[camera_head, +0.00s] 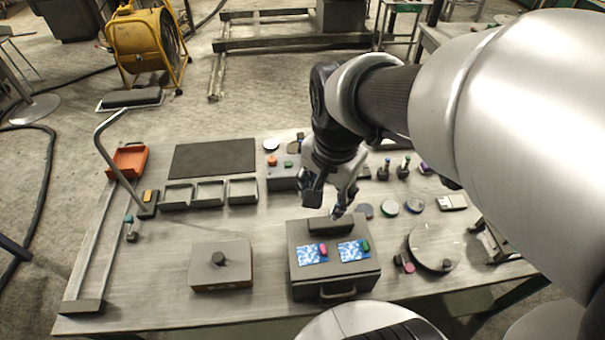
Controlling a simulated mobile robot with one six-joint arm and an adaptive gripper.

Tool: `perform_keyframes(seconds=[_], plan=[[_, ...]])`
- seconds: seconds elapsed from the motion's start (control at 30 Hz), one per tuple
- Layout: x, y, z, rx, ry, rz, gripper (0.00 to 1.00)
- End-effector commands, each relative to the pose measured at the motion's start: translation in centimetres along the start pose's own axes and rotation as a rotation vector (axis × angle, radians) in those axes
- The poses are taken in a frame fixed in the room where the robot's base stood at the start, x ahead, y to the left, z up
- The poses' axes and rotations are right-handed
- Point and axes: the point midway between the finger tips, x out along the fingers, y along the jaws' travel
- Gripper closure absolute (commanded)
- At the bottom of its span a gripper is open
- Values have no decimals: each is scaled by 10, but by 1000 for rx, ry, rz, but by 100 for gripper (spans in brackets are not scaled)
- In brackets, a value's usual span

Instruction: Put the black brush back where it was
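My gripper (326,206) hangs over the back edge of a grey box (335,283) with a front handle. Its two fingers look spread apart, and I see nothing clearly held between them. A dark bar-shaped block (329,226) lies on the back of the box top, just below the fingertips; it may be the black brush, but I cannot tell for sure. I cannot tell whether the fingers touch it. Two blue-and-white patterned cards (311,255) (350,251) lie on the box top, with a pink piece (323,249) and a green piece (365,246) on them.
A lidded grey box (221,275) stands left, and a round plate (434,242) right. Small trays (210,191), a dark mat (214,158), an orange bin (128,160) and a bent lamp-like arm (112,150) are behind. Several small discs and bottles lie right of my gripper.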

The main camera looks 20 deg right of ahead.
Motion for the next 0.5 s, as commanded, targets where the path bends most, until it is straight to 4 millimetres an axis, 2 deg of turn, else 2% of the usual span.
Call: perform_keyframes(seconds=[0.03,0.2,0.33,0.5], plan=[[-17,4,15,-151,26,-37,49],[-48,23,55,-640,109,-111,49],[-58,35,73,-888,162,-138,49],[-62,42,82,-1024,193,-149,49]])
